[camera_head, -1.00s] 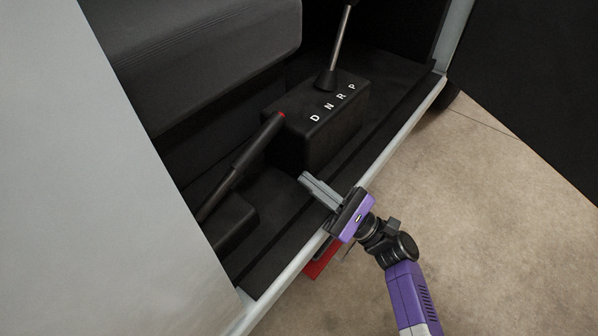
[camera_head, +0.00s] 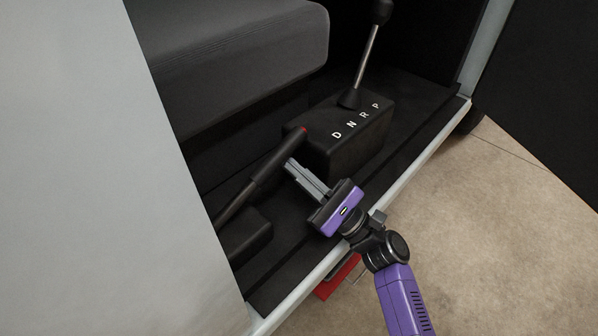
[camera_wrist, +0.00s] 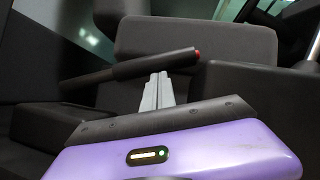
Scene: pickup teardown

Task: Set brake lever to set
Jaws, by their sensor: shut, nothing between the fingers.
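The brake lever (camera_head: 264,172) is a black handle with a red button at its upper end, rising at a slant from a dark base (camera_head: 246,236) on the cab floor. It also shows in the wrist view (camera_wrist: 153,64), lying nearly level across the picture. My gripper (camera_head: 290,165) is shut and empty. Its grey fingertips are close beside the upper part of the handle, just below the red end. In the wrist view my fingertips (camera_wrist: 159,80) reach to just under the handle. I cannot tell whether they touch it.
The gear selector box (camera_head: 345,140), marked D, N, R, P, with its upright shifter (camera_head: 367,58), stands right beside the lever. A dark seat (camera_head: 240,75) is behind. The pale door sill (camera_head: 395,195) runs below my gripper. A red object (camera_head: 337,277) is under the sill.

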